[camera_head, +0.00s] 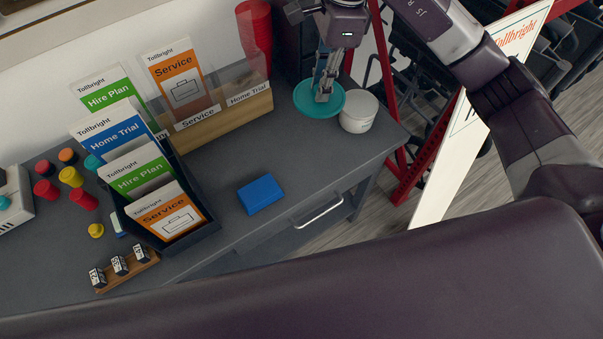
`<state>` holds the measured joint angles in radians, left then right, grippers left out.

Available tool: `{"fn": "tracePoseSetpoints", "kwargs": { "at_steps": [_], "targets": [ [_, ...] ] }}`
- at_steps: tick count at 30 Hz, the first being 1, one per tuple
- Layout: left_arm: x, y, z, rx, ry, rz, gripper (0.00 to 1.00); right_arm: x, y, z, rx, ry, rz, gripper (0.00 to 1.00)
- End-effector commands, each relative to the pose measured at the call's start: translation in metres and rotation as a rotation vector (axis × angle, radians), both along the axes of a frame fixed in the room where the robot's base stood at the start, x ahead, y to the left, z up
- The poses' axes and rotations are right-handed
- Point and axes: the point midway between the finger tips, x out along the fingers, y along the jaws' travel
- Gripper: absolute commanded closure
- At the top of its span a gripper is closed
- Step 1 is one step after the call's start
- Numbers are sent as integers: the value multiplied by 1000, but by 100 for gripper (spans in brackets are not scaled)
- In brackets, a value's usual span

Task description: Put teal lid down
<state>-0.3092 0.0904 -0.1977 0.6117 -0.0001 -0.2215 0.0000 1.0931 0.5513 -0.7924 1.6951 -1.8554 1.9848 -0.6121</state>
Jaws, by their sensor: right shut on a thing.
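The teal lid (306,104) is a round disc near the right end of the grey desk, at the back. My right gripper (323,94) comes down from above and is shut on the lid. I cannot tell whether the lid touches the desktop or is held just above it. A white tub (359,112) stands right beside the lid, close to the desk's right edge. My left gripper is not in view.
The grey desk (290,160) has free room in front of the lid. A blue block (260,194) lies near the front edge. A wooden leaflet holder (228,121) stands left of the lid, with a red cup (256,25) behind. A dark leaflet tray (200,236) stands further left.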

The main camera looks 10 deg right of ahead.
Motion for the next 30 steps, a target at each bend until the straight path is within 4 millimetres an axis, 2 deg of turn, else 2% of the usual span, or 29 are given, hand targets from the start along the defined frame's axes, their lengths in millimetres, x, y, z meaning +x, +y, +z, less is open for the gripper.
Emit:
{"fn": "tracePoseSetpoints", "kwargs": {
  "at_steps": [1, 5, 11, 18, 21, 30],
  "targets": [
    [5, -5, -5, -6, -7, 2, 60, 1, 0, -4, 2, 2, 0, 100],
    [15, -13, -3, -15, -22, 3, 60, 0, -1, -14, 2, 9, 0, 100],
    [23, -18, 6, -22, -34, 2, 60, -2, -1, -63, 2, 13, 0, 100],
    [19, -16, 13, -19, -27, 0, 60, -1, -1, -125, 2, 11, 0, 100],
    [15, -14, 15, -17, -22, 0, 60, -1, -1, -144, 2, 9, 0, 100],
    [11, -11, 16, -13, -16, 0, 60, 0, -1, -169, 3, 7, 0, 100]
  ]
}}
